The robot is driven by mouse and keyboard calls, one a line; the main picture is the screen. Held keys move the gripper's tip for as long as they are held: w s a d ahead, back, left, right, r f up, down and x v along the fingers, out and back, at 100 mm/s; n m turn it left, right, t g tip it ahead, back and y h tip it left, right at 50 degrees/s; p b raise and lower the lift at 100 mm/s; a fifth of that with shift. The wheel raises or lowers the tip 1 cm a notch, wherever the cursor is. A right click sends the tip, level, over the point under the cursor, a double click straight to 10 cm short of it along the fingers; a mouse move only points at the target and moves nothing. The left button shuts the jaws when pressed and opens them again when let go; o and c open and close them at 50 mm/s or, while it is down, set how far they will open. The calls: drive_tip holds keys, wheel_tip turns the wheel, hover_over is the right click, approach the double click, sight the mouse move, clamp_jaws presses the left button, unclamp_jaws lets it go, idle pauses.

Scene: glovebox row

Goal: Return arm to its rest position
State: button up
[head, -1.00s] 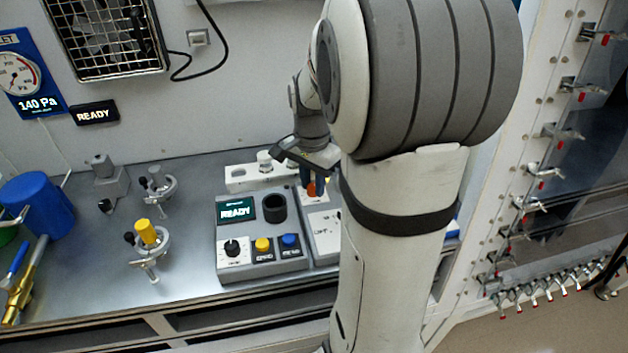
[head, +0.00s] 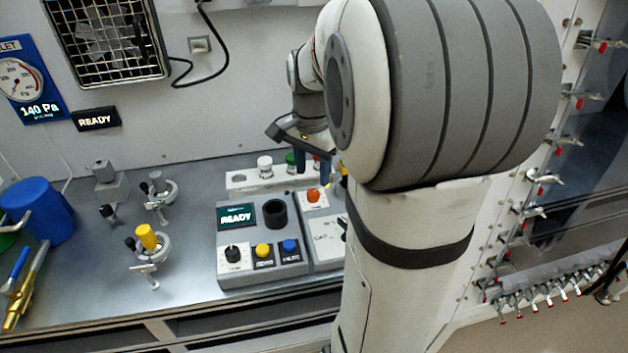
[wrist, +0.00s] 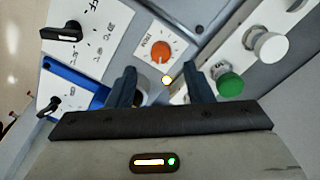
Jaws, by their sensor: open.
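My gripper (head: 313,168) is in the middle of the head view, above the back right of the grey control panel, with part of my arm in front of it. In the wrist view my gripper (wrist: 160,88) shows two dark blue fingers spread apart with nothing between them. Below the fingers are an orange knob (wrist: 160,50) on a white plate and a green-capped vial (wrist: 229,82). My large upper arm hides the right part of the panel in the head view.
The grey panel (head: 300,260) carries a READY screen, a dark round well (head: 274,212), and yellow and blue buttons. A white rack (head: 240,181) with capped vials stands behind it. Left are a yellow-topped valve (head: 147,238) and a blue container (head: 45,208).

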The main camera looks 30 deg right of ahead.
drive_tip(key=shift+r, duration=1.1)
drive_tip(key=s+a+n+t, duration=0.1)
drive_tip(key=s+a+n, duration=0.2)
drive_tip(key=a+n, duration=0.1)
drive_tip(key=s+a+f+n+p, duration=0.1)
drive_tip(key=s+a+n, duration=0.3)
drive_tip(key=s+a+n+t, duration=0.1)
drive_tip(key=s+a+n, duration=0.3)
drive_tip(key=shift+s+f+t, duration=0.2)
drive_tip(key=shift+f+t, duration=0.1)
drive_tip(key=shift+f, duration=0.1)
drive_tip(key=shift+s+a+f+n, duration=0.25)
drive_tip(key=shift+s+n, duration=0.15)
drive_tip(key=shift+n, duration=0.3)
idle(4.6)
